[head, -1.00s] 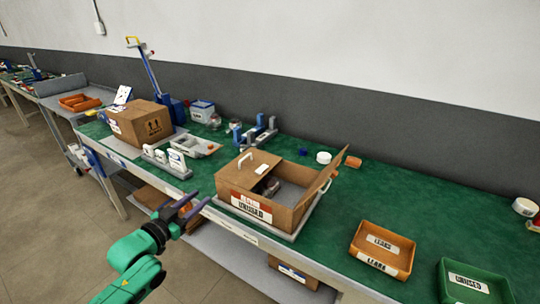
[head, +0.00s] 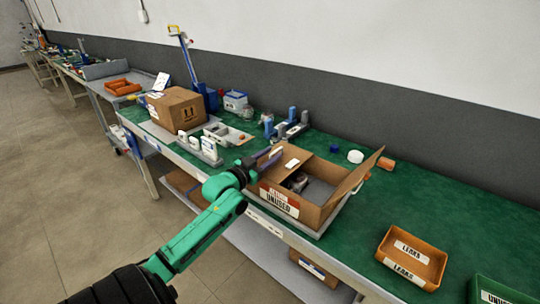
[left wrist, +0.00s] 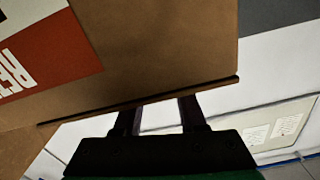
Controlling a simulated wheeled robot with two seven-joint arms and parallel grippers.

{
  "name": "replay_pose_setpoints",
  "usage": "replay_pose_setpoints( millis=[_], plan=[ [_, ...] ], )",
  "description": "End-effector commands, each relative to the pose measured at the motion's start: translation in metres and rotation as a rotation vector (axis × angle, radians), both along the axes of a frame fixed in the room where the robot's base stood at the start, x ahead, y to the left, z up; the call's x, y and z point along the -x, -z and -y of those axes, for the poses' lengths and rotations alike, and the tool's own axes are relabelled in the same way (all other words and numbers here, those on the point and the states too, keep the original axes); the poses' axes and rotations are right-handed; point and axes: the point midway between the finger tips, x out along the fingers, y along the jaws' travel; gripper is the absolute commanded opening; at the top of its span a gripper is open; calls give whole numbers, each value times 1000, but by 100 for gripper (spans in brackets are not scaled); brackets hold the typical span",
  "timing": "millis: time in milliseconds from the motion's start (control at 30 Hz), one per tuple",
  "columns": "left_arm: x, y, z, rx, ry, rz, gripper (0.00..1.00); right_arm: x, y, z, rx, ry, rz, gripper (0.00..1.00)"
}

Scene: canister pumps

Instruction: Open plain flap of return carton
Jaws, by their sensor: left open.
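The return carton (head: 312,217) is a brown box with a red and white "UNUSED" label on its front, standing on a grey tray on the green bench. Its right flap (head: 352,176) stands up, leaning outward. Its left flap (head: 300,156) lies flat with a white label on it, covering the left part of the opening. My left gripper (head: 268,157) is open at the carton's left end, at flap height. In the left wrist view its two fingers (left wrist: 160,108) reach a dark-edged cardboard panel (left wrist: 170,50); their tips are partly hidden there, so I cannot tell whether they touch.
A closed carton (head: 177,108) stands at the left, with white fixtures (head: 200,148) in front of it. A blue and grey fixture (head: 288,125) stands behind the open carton. An orange "LEAKS" bin (head: 411,258) and a green bin (head: 500,292) are at the right. Bare bench lies between.

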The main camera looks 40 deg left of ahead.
Motion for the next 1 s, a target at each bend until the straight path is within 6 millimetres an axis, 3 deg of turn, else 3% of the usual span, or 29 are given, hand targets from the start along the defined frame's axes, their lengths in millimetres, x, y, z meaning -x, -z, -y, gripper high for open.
replay_pose_setpoints(
  millis=[233,333,367,1000],
  plan=[
    [-1,0,0,0,0,-1,40,0,0,-1,-1,-1,1,0],
    [-1,0,0,0,0,-1,2,0,0,0,0,-2,0,0],
    [-1,0,0,0,0,0,0,0,0,1,1,-2,0,0],
    [-1,1,0,0,0,-1,0,0,0,6,7,-2,1,0]
  ],
)
